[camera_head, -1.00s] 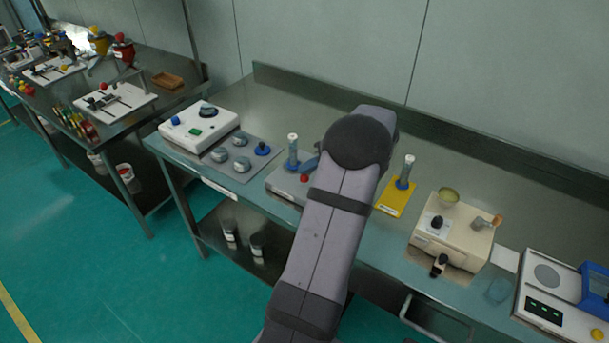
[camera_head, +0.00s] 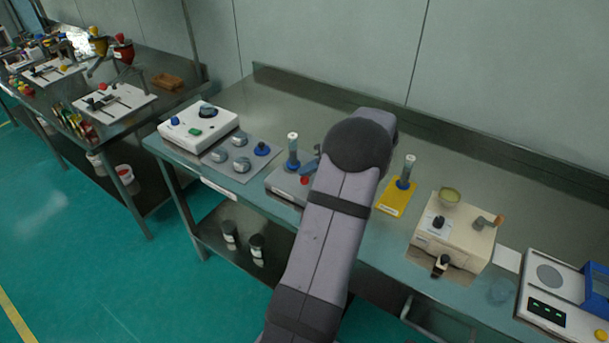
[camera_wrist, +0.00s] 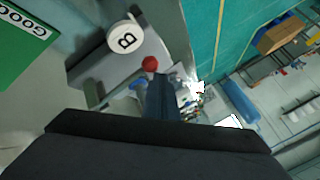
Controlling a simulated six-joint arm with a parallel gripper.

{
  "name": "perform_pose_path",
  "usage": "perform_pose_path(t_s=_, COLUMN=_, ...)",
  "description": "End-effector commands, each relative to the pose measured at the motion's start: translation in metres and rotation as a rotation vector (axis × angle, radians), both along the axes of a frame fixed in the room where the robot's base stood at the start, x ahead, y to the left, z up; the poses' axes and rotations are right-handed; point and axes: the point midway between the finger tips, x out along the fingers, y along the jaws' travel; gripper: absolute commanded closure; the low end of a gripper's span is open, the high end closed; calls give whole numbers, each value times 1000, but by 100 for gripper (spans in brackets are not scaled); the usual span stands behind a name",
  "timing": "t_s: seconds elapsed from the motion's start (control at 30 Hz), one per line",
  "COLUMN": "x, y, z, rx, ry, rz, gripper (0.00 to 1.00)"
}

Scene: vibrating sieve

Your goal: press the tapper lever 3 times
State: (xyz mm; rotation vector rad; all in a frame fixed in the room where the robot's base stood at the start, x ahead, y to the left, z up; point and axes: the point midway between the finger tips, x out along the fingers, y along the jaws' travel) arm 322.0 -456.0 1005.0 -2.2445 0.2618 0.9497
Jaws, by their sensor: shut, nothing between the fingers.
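The tapper has a grey base (camera_head: 282,186) with a clear, white-topped tube (camera_head: 293,148) in a blue holder. A red knob (camera_head: 304,180), apparently the lever's end, shows just left of my arm. My gripper's dark fingers are shut and empty. Whether they touch the lever cannot be told. In the head view my arm hides most of my gripper and the tapper's right side.
A white control box (camera_head: 199,126) and grey plate with round weights (camera_head: 240,166) stand to the left. A yellow stand with a tube (camera_head: 397,198), a beige machine (camera_head: 453,235) and a scale (camera_head: 560,290) stand to the right. The bench's back strip is clear.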

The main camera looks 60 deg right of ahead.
Motion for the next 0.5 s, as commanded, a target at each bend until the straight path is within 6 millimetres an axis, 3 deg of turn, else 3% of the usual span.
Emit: perform_pose_path(t_s=0.5, x=0, y=0, z=-6, rx=-1, ry=1, rz=-1, gripper=100)
